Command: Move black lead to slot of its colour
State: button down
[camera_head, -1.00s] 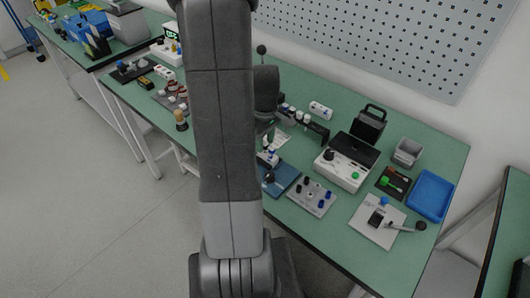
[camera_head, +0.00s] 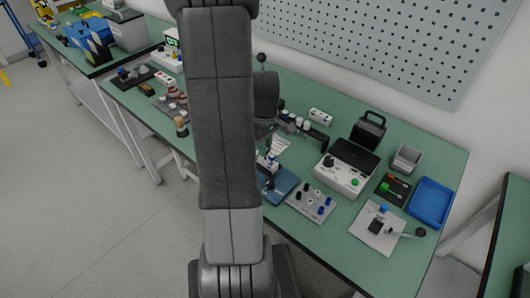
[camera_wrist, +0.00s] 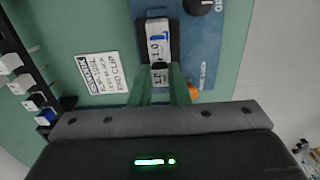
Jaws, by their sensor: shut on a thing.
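In the wrist view, my gripper's two green fingers (camera_wrist: 163,84) are shut on a small black-and-white piece (camera_wrist: 160,75) marked with numbers. I take this piece for the black lead; a lead wire is not clearly visible. The piece is in line with a black holder (camera_wrist: 174,36) with a white numbered face on the blue device (camera_wrist: 205,50); I cannot tell whether they touch. A printed card (camera_wrist: 102,79) with the word BLACK lies to the left. A dark rack (camera_wrist: 38,76) with white, blue and black pieces runs along the left edge. The colour slots are not clearly identifiable.
In the head view, my arm hides much of the work area. The blue device (camera_head: 287,184) stands beside a grey knob plate (camera_head: 301,208). A white instrument (camera_head: 338,181), a grey bin (camera_head: 406,158) and a blue tray (camera_head: 431,203) stand to the right on the green table (camera_head: 340,235).

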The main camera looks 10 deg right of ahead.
jog(key=shift+r+p, duration=1.1)
jog(key=shift+r, duration=0.6)
jog(key=shift+r, duration=0.1)
